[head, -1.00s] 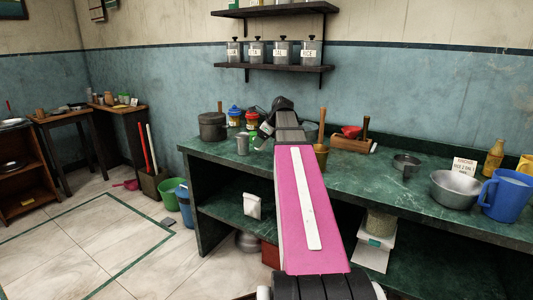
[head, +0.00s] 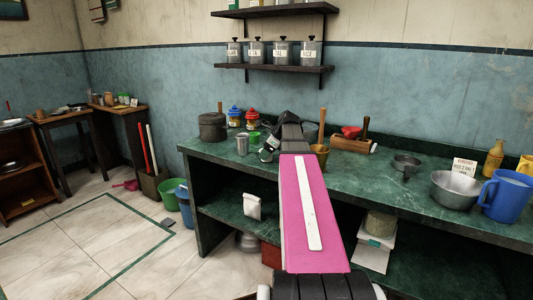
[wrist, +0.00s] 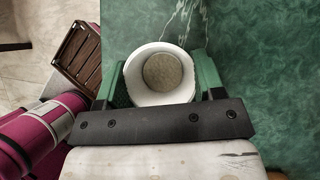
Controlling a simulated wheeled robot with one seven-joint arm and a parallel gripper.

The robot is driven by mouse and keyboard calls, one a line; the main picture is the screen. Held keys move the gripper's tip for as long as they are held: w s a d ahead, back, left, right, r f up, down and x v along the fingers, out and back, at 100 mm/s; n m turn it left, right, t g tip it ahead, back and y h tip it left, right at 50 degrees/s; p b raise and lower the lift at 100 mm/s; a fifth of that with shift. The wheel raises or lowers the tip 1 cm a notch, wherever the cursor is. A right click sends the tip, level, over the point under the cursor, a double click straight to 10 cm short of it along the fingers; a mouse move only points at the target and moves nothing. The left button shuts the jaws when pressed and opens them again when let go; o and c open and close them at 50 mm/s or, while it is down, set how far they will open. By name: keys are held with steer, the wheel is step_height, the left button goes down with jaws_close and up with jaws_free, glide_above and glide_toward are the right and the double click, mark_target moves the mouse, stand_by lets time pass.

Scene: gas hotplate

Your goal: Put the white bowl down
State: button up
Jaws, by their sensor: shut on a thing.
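The white bowl (wrist: 160,99) is between the green fingers of my gripper (wrist: 160,72) in the wrist view. The gripper is shut on it, with one finger against each side. The bowl's opening faces the camera, and a round grey-brown area shows inside it. The green marbled counter (wrist: 245,60) lies beyond and beside the bowl; I cannot tell whether the bowl touches it. In the head view the gripper end (head: 267,152) is small, partly behind my pink arm, over the counter's left part. The bowl cannot be made out clearly there.
A metal cup (head: 242,144), a green cup (head: 254,138), a dark pot (head: 212,126) and lidded jars stand near my gripper. A mortar (head: 320,157) and a wooden box (head: 352,144) are right of it. A metal bowl (head: 455,189) and blue jug (head: 507,196) stand far right.

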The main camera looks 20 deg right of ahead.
steer(key=o, duration=0.9)
steer(key=v, duration=1.2)
